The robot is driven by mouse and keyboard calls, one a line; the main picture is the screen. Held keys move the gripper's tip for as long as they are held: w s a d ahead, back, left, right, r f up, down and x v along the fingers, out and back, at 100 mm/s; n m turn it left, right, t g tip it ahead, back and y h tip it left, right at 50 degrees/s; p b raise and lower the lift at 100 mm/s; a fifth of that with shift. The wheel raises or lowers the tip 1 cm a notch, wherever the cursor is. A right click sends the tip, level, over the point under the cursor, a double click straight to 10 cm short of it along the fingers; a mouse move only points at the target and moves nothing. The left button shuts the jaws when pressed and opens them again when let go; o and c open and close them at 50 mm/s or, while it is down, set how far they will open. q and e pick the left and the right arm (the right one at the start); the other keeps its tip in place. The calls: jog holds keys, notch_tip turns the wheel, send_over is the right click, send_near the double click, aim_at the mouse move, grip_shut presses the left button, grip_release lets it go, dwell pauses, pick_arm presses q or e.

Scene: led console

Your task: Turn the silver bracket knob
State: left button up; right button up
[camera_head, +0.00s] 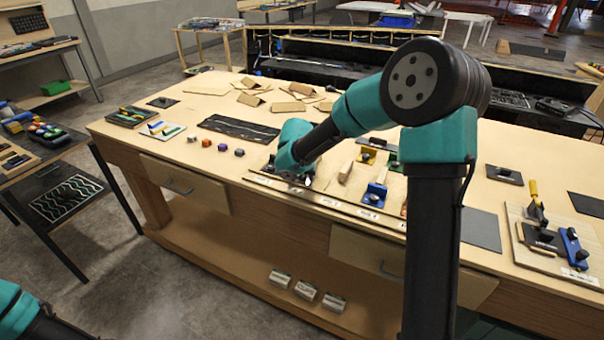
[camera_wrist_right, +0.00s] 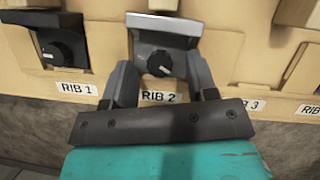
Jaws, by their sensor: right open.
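The silver bracket (camera_wrist_right: 163,23) stands above the RIB 2 label in the right wrist view. Its round black knob (camera_wrist_right: 159,63) faces me and carries a light pointer mark. My right gripper (camera_wrist_right: 161,76) is open, with one finger on each side of the knob; I cannot tell whether either finger touches it. In the head view my right arm reaches down to the bench front and its gripper (camera_head: 300,178) largely hides the bracket. Only a piece of my left arm shows at the lower left corner of the head view; its gripper is out of view.
A dark bracket with a black knob (camera_wrist_right: 58,53) stands left, above the RIB 1 label. Small coloured cubes (camera_head: 222,147) lie left of my right gripper.

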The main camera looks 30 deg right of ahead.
jog(key=shift+f, duration=0.1)
jog(key=shift+c, duration=0.4)
jog(key=c, duration=0.9)
jog(key=shift+m, duration=0.3)
jog(key=m, duration=0.2)
jog(key=m+g+h, duration=0.1)
jog(key=m, duration=0.1)
jog(key=shift+w+a+g, duration=0.1)
jog(key=shift+w+g, duration=0.1)
jog(key=shift+g, duration=0.1)
jog(key=m+g, duration=0.1)
jog(key=m, duration=0.2)
jog(key=m+g, duration=0.1)
jog(key=m, duration=0.1)
jog(key=shift+w+m, duration=0.2)
jog(key=shift+m, duration=0.2)
jog(key=m+g, duration=0.1)
jog(key=m, duration=0.1)
jog(key=m+g, duration=0.1)
jog(key=m, duration=0.2)
jog(key=shift+w, duration=0.15)
jog(key=m, duration=0.2)
jog(key=m+g+y, duration=0.1)
jog(key=m, duration=0.2)
jog(key=shift+w+d+m+y, duration=0.1)
jog(key=shift+d+m+y, duration=0.1)
jog(key=shift+m+y, duration=0.1)
jog(key=shift+g, duration=0.3)
